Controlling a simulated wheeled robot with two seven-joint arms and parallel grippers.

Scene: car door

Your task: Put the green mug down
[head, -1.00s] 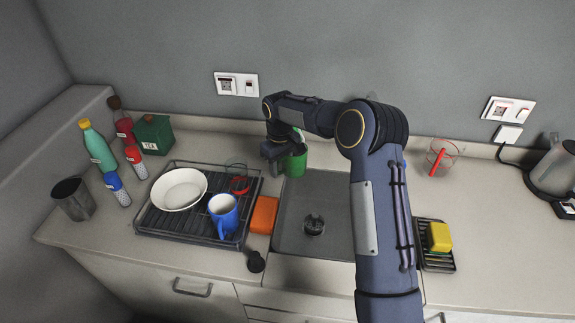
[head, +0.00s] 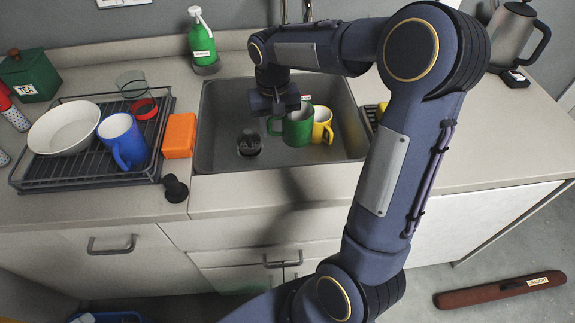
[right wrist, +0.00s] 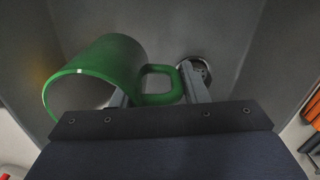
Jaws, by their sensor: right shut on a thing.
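The green mug (head: 298,127) is over the sink basin (head: 217,143), in front of and left of a yellow mug (head: 322,122). My right gripper (head: 277,119) is at the mug's left side, shut on it. In the right wrist view, the green mug (right wrist: 98,72) has its handle between the fingers of my right gripper (right wrist: 158,88), and its rim faces the lower left. I cannot tell whether its base touches the sink floor. My left gripper is not in view.
A rack (head: 85,177) at left holds a white bowl (head: 64,128), a blue mug (head: 122,140) and a glass. An orange sponge (head: 179,135) lies between rack and sink. A green bottle (head: 201,42) stands behind the sink. The counter front edge is mostly clear.

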